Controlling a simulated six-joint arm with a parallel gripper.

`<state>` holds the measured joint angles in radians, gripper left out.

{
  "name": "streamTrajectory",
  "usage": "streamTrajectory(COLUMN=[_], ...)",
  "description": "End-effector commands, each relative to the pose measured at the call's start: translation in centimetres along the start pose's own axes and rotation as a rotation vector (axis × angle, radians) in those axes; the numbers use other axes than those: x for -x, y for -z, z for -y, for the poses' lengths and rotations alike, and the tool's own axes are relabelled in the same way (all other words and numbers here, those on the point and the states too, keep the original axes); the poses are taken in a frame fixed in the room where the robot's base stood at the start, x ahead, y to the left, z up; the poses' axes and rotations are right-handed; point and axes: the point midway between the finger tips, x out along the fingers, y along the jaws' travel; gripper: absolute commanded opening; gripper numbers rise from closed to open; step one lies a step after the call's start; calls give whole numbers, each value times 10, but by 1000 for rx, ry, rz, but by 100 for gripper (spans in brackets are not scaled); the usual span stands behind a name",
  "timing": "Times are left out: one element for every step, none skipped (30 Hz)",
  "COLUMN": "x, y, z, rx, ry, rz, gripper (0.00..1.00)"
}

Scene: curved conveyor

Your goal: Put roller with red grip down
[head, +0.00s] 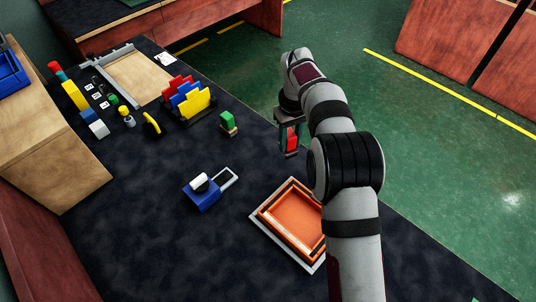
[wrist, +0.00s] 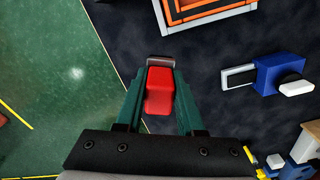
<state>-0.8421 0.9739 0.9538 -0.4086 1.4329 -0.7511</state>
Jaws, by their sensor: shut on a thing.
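The roller with red grip (head: 292,139) is held up by my gripper (head: 288,148), near the table's right edge in the head view. In the wrist view, the red grip (wrist: 159,92) sits between the two green fingers of my gripper (wrist: 160,78), with a grey end at the fingertips. My gripper is shut on it. The table edge passes beneath it in the wrist view. The fingers and arm hide part of the roller.
An orange tray (head: 265,212) in a pale frame lies on the dark table (head: 130,210). A blue block with a white cylinder (head: 203,198) and a small dark framed pad (head: 228,178) stand left of it. A green block (head: 228,118) and colored upright plates (head: 198,102) stand farther back.

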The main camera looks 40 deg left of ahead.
Motion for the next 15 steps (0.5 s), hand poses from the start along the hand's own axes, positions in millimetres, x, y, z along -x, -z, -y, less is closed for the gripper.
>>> streamTrajectory(x=[-10, -16, -22, -26, -30, -33, -36, -37, -42, -48, -54, -63, -68, -72, -76], y=[11, 17, 24, 29, 34, 38, 41, 42, 44, 44, 44, 44, 44, 44, 44], z=[11, 17, 25, 30, 34, 38, 41, 43, 44, 45, 45, 45, 45, 45, 45], rx=[4, 3, 2, 1, 0, 0, -2, -2, -3, -3, -3, -4, -4, -5, -4], ry=[0, 0, 1, 0, 0, -1, 0, 0, 0, 0, 0, 1, 1, 1, 0], rz=[1, 0, 0, 0, 0, -1, 0, -1, 0, 2, 2, 3, 1, 1, 0], gripper=[0, 0, 0, 0, 0, 0, 0, 0, 0, 0, 0, 0, 0, 0, 0])
